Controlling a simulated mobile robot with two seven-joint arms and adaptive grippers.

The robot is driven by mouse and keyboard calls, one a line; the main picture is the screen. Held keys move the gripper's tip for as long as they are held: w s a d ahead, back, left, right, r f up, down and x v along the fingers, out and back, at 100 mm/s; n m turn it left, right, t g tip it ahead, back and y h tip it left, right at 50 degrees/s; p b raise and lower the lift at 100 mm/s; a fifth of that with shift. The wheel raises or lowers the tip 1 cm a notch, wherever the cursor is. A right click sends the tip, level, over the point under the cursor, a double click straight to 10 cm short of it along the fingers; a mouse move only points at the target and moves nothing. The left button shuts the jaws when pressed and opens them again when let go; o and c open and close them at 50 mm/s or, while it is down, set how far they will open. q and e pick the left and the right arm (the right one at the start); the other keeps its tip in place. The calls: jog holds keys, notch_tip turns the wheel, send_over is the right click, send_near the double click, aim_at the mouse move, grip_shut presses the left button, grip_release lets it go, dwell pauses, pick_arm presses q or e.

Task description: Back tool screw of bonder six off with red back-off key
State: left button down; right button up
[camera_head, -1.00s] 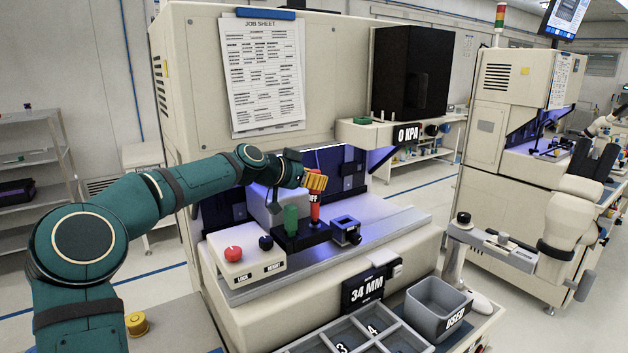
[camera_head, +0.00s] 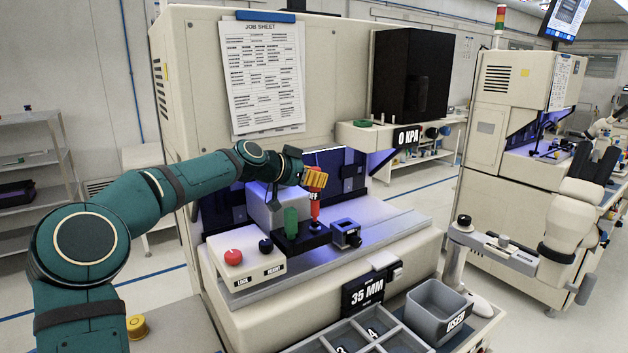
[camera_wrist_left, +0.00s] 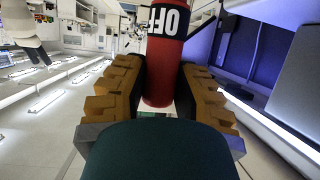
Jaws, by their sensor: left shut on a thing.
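My left gripper (camera_head: 315,181) is shut on the red back-off key (camera_head: 315,211), above the black holder (camera_head: 303,241) on the bonder's bed. In the left wrist view, the yellow finger pads (camera_wrist_left: 163,92) stand either side of the red key (camera_wrist_left: 164,65), which has a black band reading OFF. The key is about upright; whether its lower tip is in the holder or just above it I cannot tell. A green key (camera_head: 291,223) stands in the holder beside it. The bonder (camera_head: 330,60) reads 35 MM on its front display (camera_head: 367,291). The tool screw is not clearly visible. My right gripper is out of view.
A small dark block (camera_head: 346,234) sits right of the holder. A control box (camera_head: 243,272) with red and black knobs is at left. A divided tray (camera_head: 345,336) and a grey USED bin (camera_head: 438,307) are in front. A white jointed arm (camera_head: 568,235) stands at right.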

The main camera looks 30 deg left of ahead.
pick_arm(q)
jog(key=shift+r+p, duration=1.05)
jog(key=shift+r, duration=1.3)
